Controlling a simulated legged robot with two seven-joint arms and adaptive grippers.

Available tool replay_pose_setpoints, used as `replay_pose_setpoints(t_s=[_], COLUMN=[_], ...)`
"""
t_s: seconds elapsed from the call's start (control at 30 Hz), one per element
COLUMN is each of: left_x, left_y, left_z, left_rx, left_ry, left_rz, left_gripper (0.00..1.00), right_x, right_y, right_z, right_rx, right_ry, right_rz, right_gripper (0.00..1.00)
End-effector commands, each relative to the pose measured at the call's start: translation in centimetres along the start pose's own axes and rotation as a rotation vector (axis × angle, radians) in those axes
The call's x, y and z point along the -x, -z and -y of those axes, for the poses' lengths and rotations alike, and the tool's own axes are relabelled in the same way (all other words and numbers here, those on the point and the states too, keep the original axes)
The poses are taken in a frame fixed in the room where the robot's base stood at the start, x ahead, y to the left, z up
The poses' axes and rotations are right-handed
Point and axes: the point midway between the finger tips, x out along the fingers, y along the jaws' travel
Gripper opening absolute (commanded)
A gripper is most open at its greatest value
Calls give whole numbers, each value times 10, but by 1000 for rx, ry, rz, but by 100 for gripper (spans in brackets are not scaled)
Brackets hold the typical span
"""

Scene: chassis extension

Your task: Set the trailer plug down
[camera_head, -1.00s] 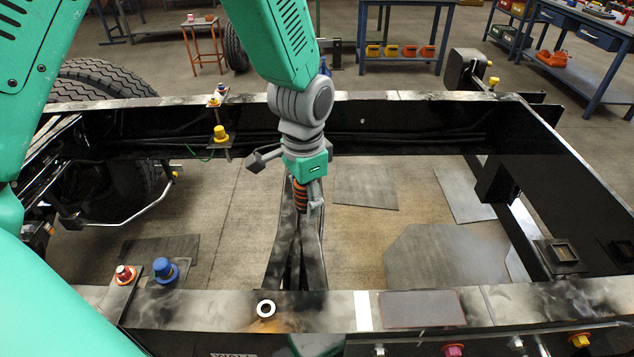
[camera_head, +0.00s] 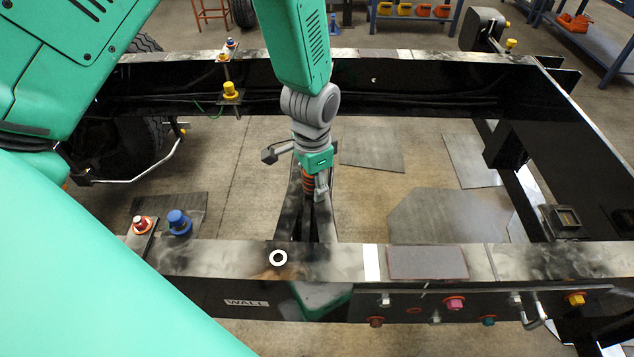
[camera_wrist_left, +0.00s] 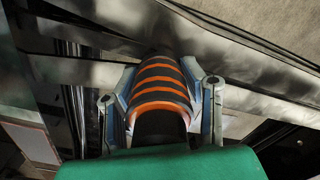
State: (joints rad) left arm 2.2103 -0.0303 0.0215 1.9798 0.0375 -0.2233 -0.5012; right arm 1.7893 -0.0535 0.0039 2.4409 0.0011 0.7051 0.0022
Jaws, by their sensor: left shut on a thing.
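The trailer plug (camera_wrist_left: 158,90) is a black cylinder with orange rings. My left gripper (camera_wrist_left: 160,85) is shut on it, with one grey finger on each side in the left wrist view. In the head view the left gripper (camera_head: 315,188) points down inside the chassis frame, above dark crossing beams, and the orange-ringed plug (camera_head: 308,181) shows between the fingers. The plug's far end is hidden, and I cannot tell whether it touches anything. My right gripper is not in view.
The near black frame rail (camera_head: 330,262) has a white ring (camera_head: 278,258) and a grey plate (camera_head: 428,262) on top. Red and blue caps (camera_head: 179,222) stand at left, a yellow cap (camera_head: 230,90) on the far rail. Floor plates (camera_head: 450,220) lie inside the frame.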

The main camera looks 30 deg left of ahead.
Motion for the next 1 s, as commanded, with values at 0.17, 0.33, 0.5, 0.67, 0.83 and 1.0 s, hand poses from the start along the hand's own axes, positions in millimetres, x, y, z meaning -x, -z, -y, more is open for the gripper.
replay_pose_setpoints(t_s=[0.17,0.33,0.5,0.67,0.83,1.0], left_x=[-2,-1,1,17,54,90], left_y=[-2,0,1,2,2,1], left_z=[2,-3,-5,-4,-3,-1], left_rx=[3,2,2,1,2,2], left_ry=[-2,2,3,4,4,3], left_rz=[1,6,9,3,-2,-3], left_gripper=[58,58,58,58,58,58], right_x=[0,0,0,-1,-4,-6], right_y=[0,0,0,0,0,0], right_z=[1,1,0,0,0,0], right_rx=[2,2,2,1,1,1], right_ry=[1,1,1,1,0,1], right_rz=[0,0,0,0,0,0], right_gripper=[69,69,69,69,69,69])
